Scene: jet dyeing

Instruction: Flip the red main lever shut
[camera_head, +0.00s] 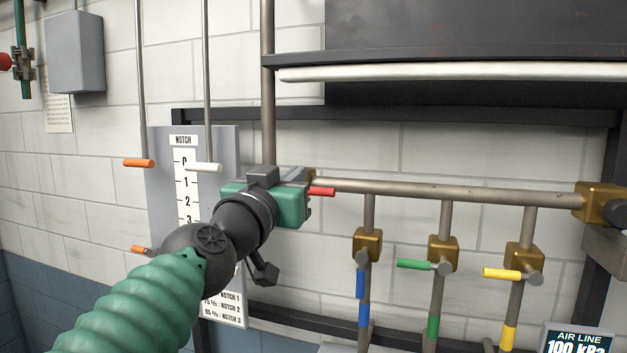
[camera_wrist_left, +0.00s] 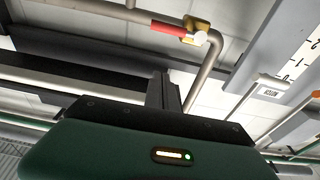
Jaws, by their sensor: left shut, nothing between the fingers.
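The red main lever (camera_head: 322,191) shows just right of my left gripper (camera_head: 297,197) in the head view. It lies roughly along the horizontal pipe. Its brass valve is mostly hidden behind the gripper there. In the wrist view the red lever (camera_wrist_left: 168,29) and its brass valve (camera_wrist_left: 197,28) show at the top, beyond the fingertips. My left gripper's dark fingers (camera_wrist_left: 163,90) are together and empty, with a visible gap in the picture between them and the lever. Whether they touch anything in depth I cannot tell. My right gripper is not in view.
Below the pipe (camera_head: 450,192) hang branches with a blue handle (camera_head: 360,284), a green handle (camera_head: 412,264) and a yellow handle (camera_head: 501,273). A notch scale board (camera_head: 160,190) with white and orange handles stands left. A black frame (camera_head: 450,115) runs behind.

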